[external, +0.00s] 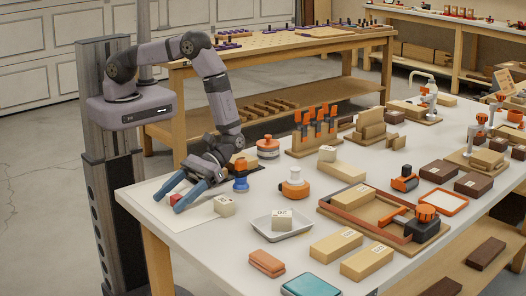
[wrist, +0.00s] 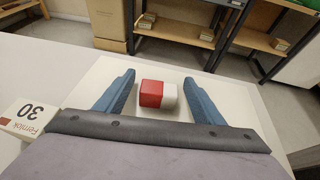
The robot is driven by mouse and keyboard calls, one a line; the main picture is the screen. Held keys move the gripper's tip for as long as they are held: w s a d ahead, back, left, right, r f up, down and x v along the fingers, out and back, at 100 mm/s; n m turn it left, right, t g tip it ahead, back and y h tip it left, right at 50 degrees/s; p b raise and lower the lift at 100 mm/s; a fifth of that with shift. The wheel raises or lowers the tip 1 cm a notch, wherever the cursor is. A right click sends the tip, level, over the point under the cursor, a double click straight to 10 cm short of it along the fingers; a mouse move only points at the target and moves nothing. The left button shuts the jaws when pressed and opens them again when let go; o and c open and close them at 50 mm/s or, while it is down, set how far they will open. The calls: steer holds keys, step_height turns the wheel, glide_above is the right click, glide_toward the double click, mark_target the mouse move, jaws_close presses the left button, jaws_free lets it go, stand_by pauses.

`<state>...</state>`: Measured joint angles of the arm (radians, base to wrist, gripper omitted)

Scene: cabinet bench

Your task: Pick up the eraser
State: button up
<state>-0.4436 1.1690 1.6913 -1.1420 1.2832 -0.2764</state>
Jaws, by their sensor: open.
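The eraser is most likely the small red and white block (wrist: 158,94), which lies on a white sheet (wrist: 108,70) in the wrist view. My gripper (wrist: 159,79) is open, with one blue finger on each side of the block and a visible gap to both. In the external view my gripper (external: 170,200) is low over the near left corner of the bench. A bit of red shows between its fingers there; the rest of the block is hidden. Whether the fingers touch the sheet cannot be told.
A pale labelled block (external: 224,206) and a blue-knobbed piece (external: 240,183) stand close to the right of my gripper. A white tray (external: 263,229) with another block is farther right. A salmon block (external: 266,263) lies near the front edge.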

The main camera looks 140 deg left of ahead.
mark_target(172, 196)
steer(key=c, duration=1.1)
steer(key=shift+r, duration=0.2)
steer(key=shift+r+b, duration=0.85)
steer(key=shift+r, duration=3.95)
